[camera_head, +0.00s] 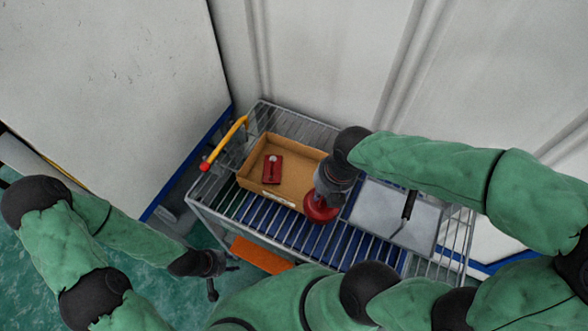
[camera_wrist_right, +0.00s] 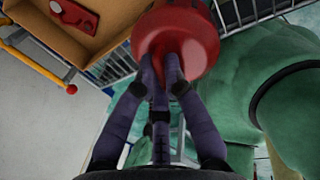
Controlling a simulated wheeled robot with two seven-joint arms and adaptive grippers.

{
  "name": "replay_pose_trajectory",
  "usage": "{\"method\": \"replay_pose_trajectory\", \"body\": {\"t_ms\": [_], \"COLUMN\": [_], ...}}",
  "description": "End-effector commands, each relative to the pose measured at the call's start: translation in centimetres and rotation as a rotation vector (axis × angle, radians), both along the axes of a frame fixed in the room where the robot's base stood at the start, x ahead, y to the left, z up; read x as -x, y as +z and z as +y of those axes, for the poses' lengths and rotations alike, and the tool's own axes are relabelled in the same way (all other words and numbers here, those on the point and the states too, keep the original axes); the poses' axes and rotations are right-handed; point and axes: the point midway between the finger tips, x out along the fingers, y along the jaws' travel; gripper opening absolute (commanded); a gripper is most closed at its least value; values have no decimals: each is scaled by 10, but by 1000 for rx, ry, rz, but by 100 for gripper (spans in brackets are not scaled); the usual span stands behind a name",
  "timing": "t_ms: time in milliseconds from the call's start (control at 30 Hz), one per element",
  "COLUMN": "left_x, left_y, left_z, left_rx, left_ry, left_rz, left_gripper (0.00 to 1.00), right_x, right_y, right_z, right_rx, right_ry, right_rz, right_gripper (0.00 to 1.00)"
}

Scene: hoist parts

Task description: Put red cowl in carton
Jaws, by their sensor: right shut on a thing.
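The red cowl (camera_head: 320,209) is a round red piece at the right front corner of the carton in the head view. My right gripper (camera_head: 330,190) is shut on it; in the right wrist view the fingers close on the narrow part of the red cowl (camera_wrist_right: 176,35). The cardboard carton (camera_head: 248,174) is open-topped and stands on the wire rack, with a red block (camera_head: 272,170) inside. The cowl looks just outside the carton's right wall; its height is hard to tell. My left gripper (camera_head: 218,278) hangs low at the left, away from the rack; its finger opening is unclear.
A grey tray (camera_head: 375,209) with a dark-handled tool (camera_head: 408,207) lies right of the carton. A yellow bar with a red end (camera_head: 225,143) rises at the rack's left. Walls stand close behind and left. Bare rack wires (camera_head: 265,217) show in front.

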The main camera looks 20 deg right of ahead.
Motion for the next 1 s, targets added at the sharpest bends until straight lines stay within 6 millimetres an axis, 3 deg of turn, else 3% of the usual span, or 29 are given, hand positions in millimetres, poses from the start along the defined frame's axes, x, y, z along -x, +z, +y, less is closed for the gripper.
{"method": "replay_pose_trajectory", "body": {"t_ms": [367, 500, 633, 1000], "left_x": [0, 0, 0, 0], "left_y": [-19, -26, -31, -38], "left_z": [0, 0, 0, 0], "left_rx": [0, 0, 0, 0], "left_ry": [0, 0, 0, 0], "left_rz": [0, 0, 0, 0], "left_gripper": [36, 36, 36, 36], "right_x": [-74, -93, -106, -123], "right_y": [-38, -62, -78, -100], "right_z": [-26, -33, -38, -44], "right_rx": [0, -1, 0, 0], "right_ry": [-4, -3, -3, -3], "right_rz": [4, 5, 3, 3], "right_gripper": [0, 0, 0, 0]}}
